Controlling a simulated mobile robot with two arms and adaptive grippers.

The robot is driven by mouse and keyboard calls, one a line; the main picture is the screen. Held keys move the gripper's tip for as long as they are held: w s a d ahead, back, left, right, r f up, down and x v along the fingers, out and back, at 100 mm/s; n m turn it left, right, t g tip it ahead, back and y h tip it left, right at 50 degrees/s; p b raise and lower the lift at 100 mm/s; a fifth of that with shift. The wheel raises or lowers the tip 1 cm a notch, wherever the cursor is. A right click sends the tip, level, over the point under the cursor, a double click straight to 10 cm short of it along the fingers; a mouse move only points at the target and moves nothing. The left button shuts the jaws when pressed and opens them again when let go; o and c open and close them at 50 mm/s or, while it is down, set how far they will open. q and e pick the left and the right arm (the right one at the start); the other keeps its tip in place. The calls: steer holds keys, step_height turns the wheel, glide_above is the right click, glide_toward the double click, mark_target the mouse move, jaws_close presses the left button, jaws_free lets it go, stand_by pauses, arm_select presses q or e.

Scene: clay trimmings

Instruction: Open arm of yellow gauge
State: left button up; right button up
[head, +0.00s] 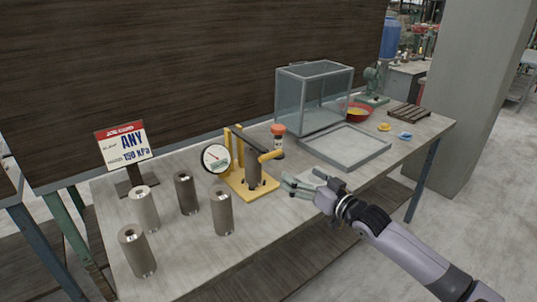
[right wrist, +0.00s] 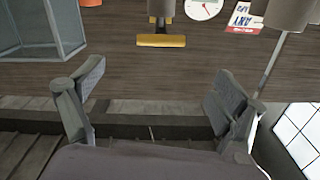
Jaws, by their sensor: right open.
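The yellow gauge (head: 262,190) stands on the table in the head view, with a yellow base and post and a round white dial (head: 215,158) at its left. Its dark arm (head: 250,139) reaches over a grey cylinder (head: 253,172) standing on the base and ends in a yellow handle (head: 271,155). In the right wrist view the handle (right wrist: 162,41) shows at top centre, beyond my fingers. My right gripper (head: 290,186) is open and empty, right of the gauge base and apart from the handle. My left gripper is not in view.
Several grey cylinders (head: 222,212) stand left of the gauge, near a sign (head: 125,144). An orange-capped bottle (head: 278,137) is close behind the handle.

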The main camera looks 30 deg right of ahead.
mark_target(273, 157)
steer(key=w, duration=0.5)
steer(key=w+a, duration=0.1)
steer(key=w, duration=0.4)
steer(key=w+p, duration=0.1)
steer(key=w, duration=0.4)
steer(key=shift+a, duration=0.2)
